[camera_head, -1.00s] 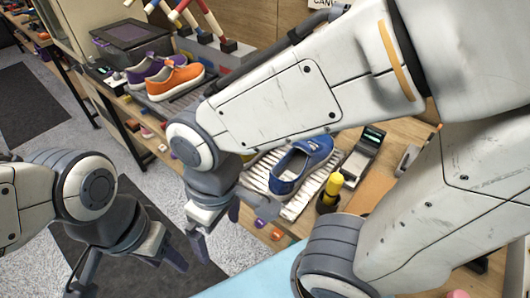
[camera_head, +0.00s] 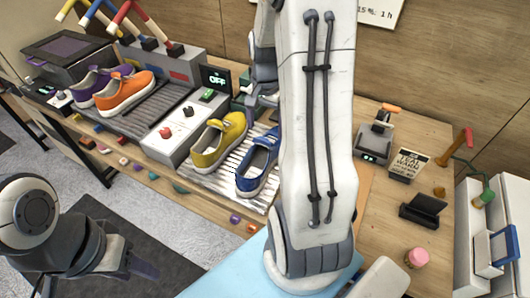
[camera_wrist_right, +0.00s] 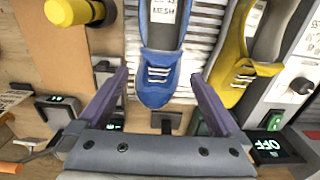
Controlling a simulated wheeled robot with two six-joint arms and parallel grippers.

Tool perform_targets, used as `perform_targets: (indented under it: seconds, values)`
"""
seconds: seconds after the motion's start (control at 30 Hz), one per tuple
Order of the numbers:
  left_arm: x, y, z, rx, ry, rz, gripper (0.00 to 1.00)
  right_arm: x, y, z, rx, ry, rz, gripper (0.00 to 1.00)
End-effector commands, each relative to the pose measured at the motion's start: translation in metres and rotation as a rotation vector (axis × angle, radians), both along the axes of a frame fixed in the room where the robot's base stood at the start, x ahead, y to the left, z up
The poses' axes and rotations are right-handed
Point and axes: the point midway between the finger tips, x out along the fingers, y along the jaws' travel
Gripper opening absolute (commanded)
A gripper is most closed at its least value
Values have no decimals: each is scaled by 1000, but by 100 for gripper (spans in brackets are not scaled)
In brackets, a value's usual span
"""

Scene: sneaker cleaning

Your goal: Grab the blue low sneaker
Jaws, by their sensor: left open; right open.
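The blue low sneaker (camera_head: 254,166) sits on a ribbed white tray (camera_head: 216,183), partly hidden behind my right arm in the head view. In the right wrist view the blue sneaker (camera_wrist_right: 163,62) shows toe first, with white laces. My right gripper (camera_wrist_right: 160,76) is open, its two purple fingers on either side of the toe, with gaps visible. I cannot tell its height above the shoe. In the head view the right gripper (camera_head: 262,92) is largely hidden behind its arm. My left gripper (camera_head: 143,262) is open and empty at the lower left.
A yellow sneaker (camera_head: 218,140) stands close beside the blue one. Orange (camera_head: 124,94) and purple (camera_head: 90,88) sneakers stand on a dark conveyor at the left. A sign reading OFF (camera_head: 215,78) stands behind. In the wrist view a yellow-topped object (camera_wrist_right: 68,11) lies left of the blue sneaker.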

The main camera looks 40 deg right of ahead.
Motion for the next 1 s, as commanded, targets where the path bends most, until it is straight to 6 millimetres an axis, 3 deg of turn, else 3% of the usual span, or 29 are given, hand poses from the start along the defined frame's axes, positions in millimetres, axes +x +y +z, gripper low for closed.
perform_targets:
  seconds: [0.1, 0.37, 0.67, 0.97, 1.0]
  values:
    - [0, 0, 1, 0, 0, 0, 50, -1, 1, -21, 3, 6, 2, 100]
    - [0, 0, 4, 0, 0, 0, 50, 0, 2, -43, 2, 3, 5, 100]
    - [0, 0, 12, 0, 0, 0, 50, 0, 5, -84, 2, 3, 5, 100]
    - [0, 0, 12, 0, 0, 0, 50, 0, 4, -90, 0, 0, 5, 100]
    - [0, 0, 12, 0, 0, 0, 50, 0, 4, -89, 0, 0, 5, 88]
